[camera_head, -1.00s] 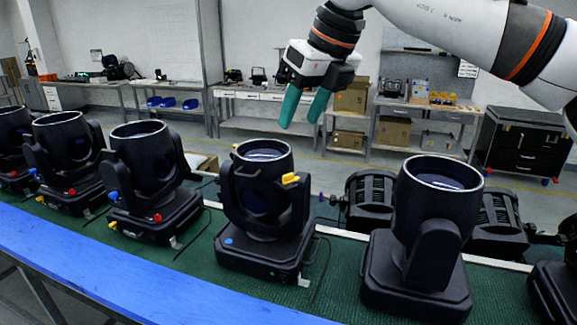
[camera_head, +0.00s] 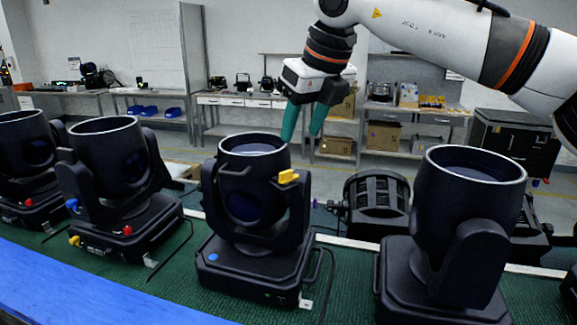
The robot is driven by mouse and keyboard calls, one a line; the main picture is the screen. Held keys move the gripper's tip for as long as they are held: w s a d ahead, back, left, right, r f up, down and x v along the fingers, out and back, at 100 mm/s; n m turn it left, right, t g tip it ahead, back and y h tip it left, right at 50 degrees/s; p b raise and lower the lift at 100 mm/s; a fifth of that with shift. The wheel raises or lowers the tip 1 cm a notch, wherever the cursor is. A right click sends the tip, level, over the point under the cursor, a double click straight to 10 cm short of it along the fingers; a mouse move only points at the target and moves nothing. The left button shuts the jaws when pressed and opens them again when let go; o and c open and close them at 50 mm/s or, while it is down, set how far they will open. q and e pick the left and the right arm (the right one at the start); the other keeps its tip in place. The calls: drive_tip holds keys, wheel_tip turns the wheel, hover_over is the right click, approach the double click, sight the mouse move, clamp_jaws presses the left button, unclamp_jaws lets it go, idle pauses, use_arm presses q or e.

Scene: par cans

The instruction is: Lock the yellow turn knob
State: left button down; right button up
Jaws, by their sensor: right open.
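The yellow turn knob (camera_head: 288,176) sits on the upper right side of the middle black par can (camera_head: 250,205), near the top of its yoke arm. The can stands upright on its base on the green mat. My right gripper (camera_head: 303,138) has teal fingers pointing down, spread apart with nothing between them. It is above the knob and looks apart from it; how far behind or in front I cannot tell. My left gripper is not in view.
More par cans stand at left (camera_head: 108,165) and at right (camera_head: 465,215). A black lamp (camera_head: 376,203) lies behind the row. A blue rail (camera_head: 75,290) runs along the front left of the green mat (camera_head: 170,290). Benches stand beyond.

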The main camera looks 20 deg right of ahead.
sight(287, 173)
drive_tip(key=p+x, duration=0.1)
drive_tip(key=x, duration=0.7)
drive_tip(key=shift+f+p, duration=0.35)
drive_tip(key=shift+p, duration=0.05)
drive_tip(key=shift+a+f, duration=0.1)
drive_tip(key=shift+f, duration=0.15)
drive_tip(key=shift+w, duration=0.1)
drive_tip(key=shift+c, duration=0.2)
drive_tip(key=c, duration=1)
drive_tip(key=shift+o, duration=0.2)
